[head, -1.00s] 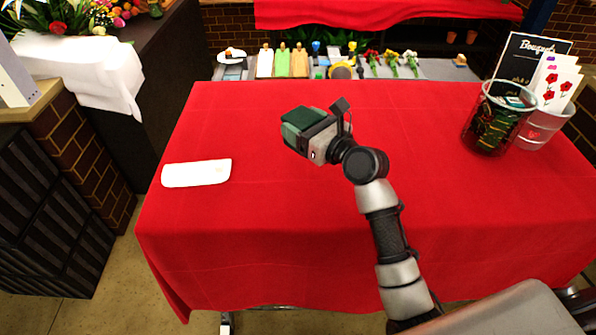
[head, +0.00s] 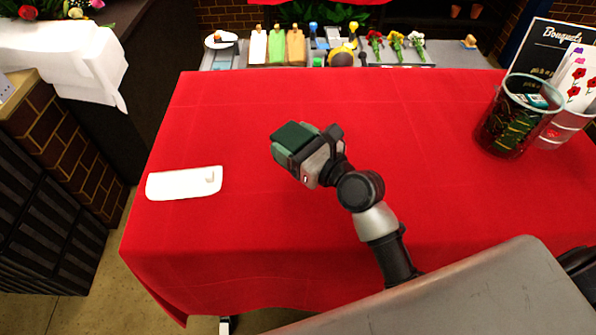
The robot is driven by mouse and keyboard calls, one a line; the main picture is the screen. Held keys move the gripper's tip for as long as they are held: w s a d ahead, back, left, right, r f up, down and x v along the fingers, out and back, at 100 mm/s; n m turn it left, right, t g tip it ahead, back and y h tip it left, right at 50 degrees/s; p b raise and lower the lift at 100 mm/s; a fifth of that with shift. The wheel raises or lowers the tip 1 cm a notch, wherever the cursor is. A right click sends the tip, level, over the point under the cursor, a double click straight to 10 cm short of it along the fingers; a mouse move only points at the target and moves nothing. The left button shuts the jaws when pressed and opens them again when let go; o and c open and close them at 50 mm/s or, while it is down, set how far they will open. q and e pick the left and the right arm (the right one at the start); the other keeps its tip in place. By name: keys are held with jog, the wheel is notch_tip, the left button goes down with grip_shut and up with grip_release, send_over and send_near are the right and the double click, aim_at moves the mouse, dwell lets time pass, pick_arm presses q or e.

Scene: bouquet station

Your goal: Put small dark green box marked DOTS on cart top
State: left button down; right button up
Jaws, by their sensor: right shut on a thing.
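My right gripper (head: 305,157) is shut on a small dark green box (head: 293,136) and holds it above the red-covered table (head: 420,130). The box's top face is dark green and its side is lighter green; I cannot read any marking on it. The gripper's fingers hide part of the box. I cannot tell which surface here is the cart top; the red cloth covers the large surface below the box. My left gripper is not in view.
A white flat item (head: 184,184) lies at the table's left. A clear container (head: 512,118) and a Bouquets sign (head: 552,50) stand at the right. Behind the table, a grey counter (head: 440,52) holds tools and flowers. The middle of the red cloth is clear.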

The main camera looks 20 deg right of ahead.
jog(key=shift+s+f, duration=1)
jog(key=shift+s, duration=0.15)
jog(key=shift+s+f, duration=0.1)
jog(key=shift+s, duration=0.15)
jog(key=shift+s+f, duration=0.1)
jog(key=shift+f, duration=0.3)
notch_tip(320, 180, down, 3)
jog(key=shift+a+r+b, duration=0.1)
jog(key=shift+r+b, duration=0.1)
jog(key=shift+b, duration=0.5)
jog(key=shift+f, duration=0.35)
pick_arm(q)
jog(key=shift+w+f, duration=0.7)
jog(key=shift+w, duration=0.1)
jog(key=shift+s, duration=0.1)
pick_arm(e)
jog(key=o, duration=1)
jog(key=shift+f, duration=0.15)
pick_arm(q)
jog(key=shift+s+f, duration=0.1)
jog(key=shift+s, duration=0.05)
